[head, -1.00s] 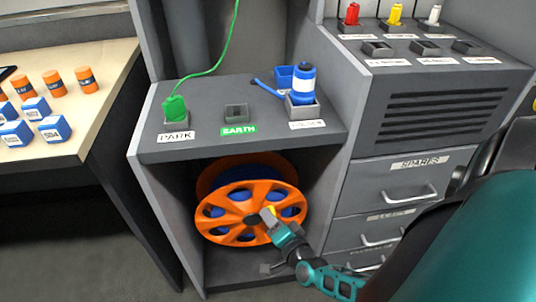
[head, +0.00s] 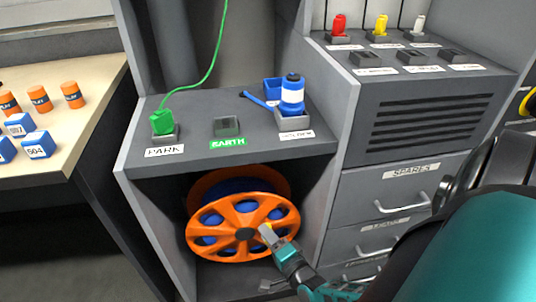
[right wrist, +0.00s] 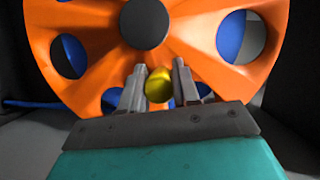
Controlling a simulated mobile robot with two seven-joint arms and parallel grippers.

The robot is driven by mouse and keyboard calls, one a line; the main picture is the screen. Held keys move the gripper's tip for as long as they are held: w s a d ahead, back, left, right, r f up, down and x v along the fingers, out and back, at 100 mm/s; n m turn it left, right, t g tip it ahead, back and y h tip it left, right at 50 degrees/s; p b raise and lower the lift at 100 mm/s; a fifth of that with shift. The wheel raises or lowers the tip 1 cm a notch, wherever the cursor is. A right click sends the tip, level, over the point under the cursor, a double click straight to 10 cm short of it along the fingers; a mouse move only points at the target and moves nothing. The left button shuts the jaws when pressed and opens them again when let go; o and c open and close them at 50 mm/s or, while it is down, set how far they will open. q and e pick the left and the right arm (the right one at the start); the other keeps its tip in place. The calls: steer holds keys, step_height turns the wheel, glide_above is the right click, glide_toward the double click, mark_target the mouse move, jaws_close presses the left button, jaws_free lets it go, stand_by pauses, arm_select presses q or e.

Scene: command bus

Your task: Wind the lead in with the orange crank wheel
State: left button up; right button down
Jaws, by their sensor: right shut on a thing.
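The orange crank wheel (head: 225,246) is the front of a reel in the open lower bay of a grey cabinet, with blue lead (head: 240,187) wound behind it. In the right wrist view the wheel (right wrist: 90,35) fills the top, with its dark hub (right wrist: 145,24) above the fingers. My right gripper (head: 270,238) is shut on the yellow crank knob (right wrist: 159,85), just right of the hub in the head view. Blue lead (right wrist: 30,104) also runs off to the left in the wrist view. My left gripper is not in view.
A green plug (head: 162,122) stands at PARK beside an empty EARTH socket (head: 227,127). Bay walls flank the wheel closely. Drawer handles (head: 405,205) project at right. A table (head: 65,150) with blocks is left.

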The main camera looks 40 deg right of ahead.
steer(key=shift+w+d+r, duration=0.1)
steer(key=shift+d+r, duration=0.05)
steer(key=shift+d, duration=0.15)
steer(key=c, duration=1.1)
jaws_free()
steer(key=shift+o, duration=1.3)
steer(key=shift+a, duration=0.15)
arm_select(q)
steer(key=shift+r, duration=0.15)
arm_select(e)
steer(key=shift+r+p, duration=0.4)
arm_select(q)
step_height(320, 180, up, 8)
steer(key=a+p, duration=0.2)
steer(key=p, duration=0.8)
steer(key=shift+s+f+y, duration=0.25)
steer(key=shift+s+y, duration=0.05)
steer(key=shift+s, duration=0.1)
arm_select(e)
step_height(320, 180, up, 19)
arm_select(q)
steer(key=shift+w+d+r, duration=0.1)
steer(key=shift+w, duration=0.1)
